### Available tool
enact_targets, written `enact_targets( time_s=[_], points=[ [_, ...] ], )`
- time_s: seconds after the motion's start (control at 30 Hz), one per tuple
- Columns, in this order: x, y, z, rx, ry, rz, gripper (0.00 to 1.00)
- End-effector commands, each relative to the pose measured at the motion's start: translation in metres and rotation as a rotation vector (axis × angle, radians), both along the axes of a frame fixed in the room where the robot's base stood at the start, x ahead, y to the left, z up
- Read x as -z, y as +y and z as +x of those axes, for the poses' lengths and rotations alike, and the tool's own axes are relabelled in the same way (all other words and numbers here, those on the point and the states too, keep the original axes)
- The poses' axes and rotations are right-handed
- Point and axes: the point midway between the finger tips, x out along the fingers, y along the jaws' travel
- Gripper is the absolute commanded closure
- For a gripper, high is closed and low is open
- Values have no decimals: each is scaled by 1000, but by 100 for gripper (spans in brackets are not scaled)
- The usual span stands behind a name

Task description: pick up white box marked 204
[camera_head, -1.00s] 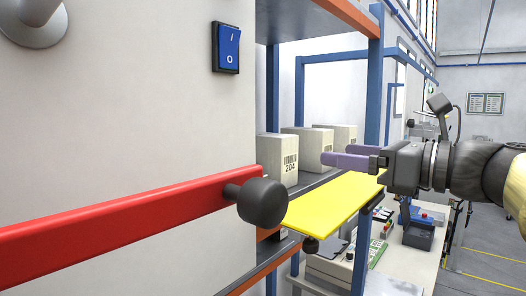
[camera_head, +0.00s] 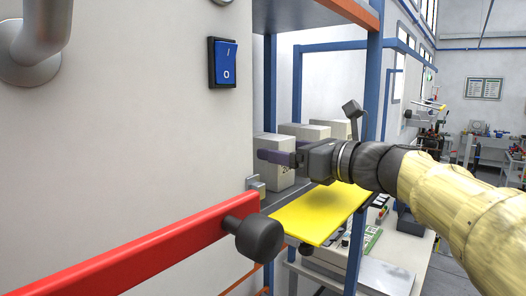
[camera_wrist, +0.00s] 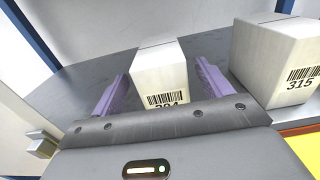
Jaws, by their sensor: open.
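The white box marked 204 (camera_wrist: 160,72) stands upright on the grey shelf in the wrist view, its barcode and number facing me. The lower part of its number is cut off by the gripper body. My gripper (camera_wrist: 160,82) is open, with one purple finger on each side of the box's near part and gaps visible between fingers and box. In the head view the box (camera_head: 279,179) is partly hidden behind my gripper (camera_head: 262,155). Whether the fingers touch it cannot be told there.
A box marked 315 (camera_wrist: 278,60) stands just right of my right finger. Another box (camera_head: 341,128) stands farther along the grey shelf (camera_wrist: 75,85). A yellow panel (camera_head: 318,214) juts out below. Blue shelf posts (camera_head: 371,100) and a red bar (camera_head: 150,265) with a black knob are close.

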Motion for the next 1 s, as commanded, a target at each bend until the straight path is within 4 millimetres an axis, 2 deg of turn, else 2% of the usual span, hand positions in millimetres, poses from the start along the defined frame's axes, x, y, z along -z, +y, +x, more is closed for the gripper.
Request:
enact_targets(
  time_s=[0.37,0.8,1.0],
  points=[
    [0,3,3,0,1,1,22],
    [5,41,34,-2,1,1,22],
    [7,43,35,0,-1,1,22]
  ],
)
